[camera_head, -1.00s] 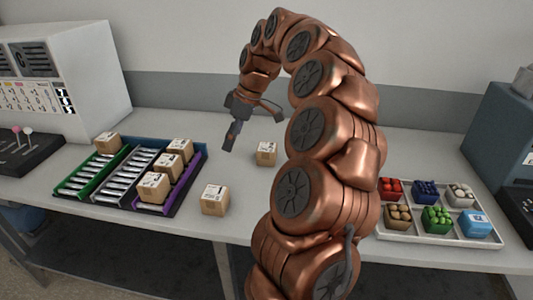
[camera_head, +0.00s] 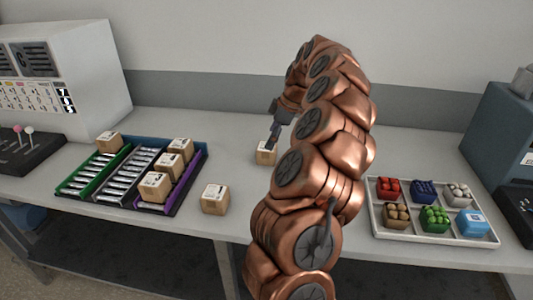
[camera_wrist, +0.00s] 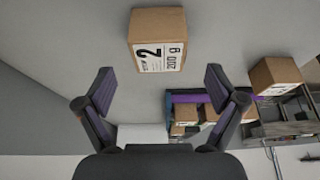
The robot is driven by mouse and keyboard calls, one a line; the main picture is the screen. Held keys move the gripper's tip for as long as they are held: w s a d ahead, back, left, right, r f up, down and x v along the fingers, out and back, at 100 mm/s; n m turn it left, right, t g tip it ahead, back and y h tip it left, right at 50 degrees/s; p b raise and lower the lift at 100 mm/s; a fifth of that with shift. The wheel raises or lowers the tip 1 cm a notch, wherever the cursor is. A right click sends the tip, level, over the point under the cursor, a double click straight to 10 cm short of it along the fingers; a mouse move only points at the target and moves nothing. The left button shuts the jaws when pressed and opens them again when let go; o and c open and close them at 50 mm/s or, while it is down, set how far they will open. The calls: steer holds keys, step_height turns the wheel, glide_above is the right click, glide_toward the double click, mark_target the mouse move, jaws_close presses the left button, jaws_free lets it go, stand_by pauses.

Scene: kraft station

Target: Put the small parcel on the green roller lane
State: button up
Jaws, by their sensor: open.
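In the wrist view this parcel (camera_wrist: 157,38) has a white label reading "2" and "200 g". My gripper (camera_head: 271,141) is open and empty, at the parcel in the head view. In the wrist view its fingers (camera_wrist: 158,88) are spread, with the parcel ahead of them, not between them.
A grey roller lane (camera_head: 128,177) lies beside the green one. The purple lane (camera_head: 186,187) holds three parcels. A white tray (camera_head: 440,240) with several coloured boxes is at right. A white machine (camera_head: 90,75) stands at left. The table between loose parcels and tray is partly hidden by my arm.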

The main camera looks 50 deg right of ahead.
mark_target(267, 153)
steer(key=shift+p+x, duration=0.6)
steer(key=shift+x, duration=1.7)
steer(key=shift+d, duration=0.1)
steer(key=shift+c, duration=0.4)
steer(key=c, duration=1.4)
